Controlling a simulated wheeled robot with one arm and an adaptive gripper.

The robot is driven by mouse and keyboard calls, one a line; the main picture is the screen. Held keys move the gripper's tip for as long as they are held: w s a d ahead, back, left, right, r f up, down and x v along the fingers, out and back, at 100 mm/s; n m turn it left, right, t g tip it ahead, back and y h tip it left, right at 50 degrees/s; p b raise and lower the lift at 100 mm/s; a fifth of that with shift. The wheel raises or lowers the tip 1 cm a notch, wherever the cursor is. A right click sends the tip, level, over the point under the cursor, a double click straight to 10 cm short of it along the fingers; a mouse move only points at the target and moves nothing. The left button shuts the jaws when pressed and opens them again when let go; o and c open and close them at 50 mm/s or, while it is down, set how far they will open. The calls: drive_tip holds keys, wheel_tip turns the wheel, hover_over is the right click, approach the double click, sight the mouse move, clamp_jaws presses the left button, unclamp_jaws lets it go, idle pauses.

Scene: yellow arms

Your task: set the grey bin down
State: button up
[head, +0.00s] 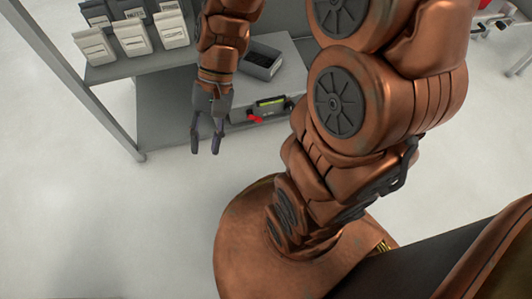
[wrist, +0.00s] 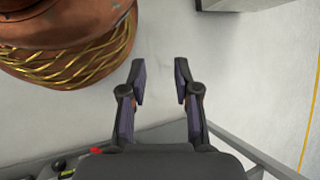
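The grey bin (head: 262,62) is a small open-topped box with dark contents. In the head view it sits upright on a grey surface of the shelf unit, just right of my forearm. My gripper (head: 205,150) hangs in front of the shelf unit, lower left of the bin and apart from it. In the wrist view my gripper (wrist: 160,82) has its two fingers spread with bare floor between them; it is open and empty. The bin does not show clearly in the wrist view.
The grey shelf unit (head: 112,70) holds several pale packets (head: 132,38) on its upper board. A device with a yellow-green panel and a red part (head: 256,118) is near the bin's surface, right of my gripper. The floor (head: 90,220) at the left is clear.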

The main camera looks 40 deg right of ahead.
drive_tip(key=s+d+r+n+h, duration=0.1)
drive_tip(key=s+d+n+h, duration=0.3)
drive_tip(key=s, duration=0.7)
drive_tip(key=d+h, duration=0.2)
drive_tip(key=d, duration=0.1)
drive_tip(key=shift+r+n, duration=0.15)
drive_tip(key=shift+n, duration=0.25)
drive_tip(key=shift+s, duration=0.1)
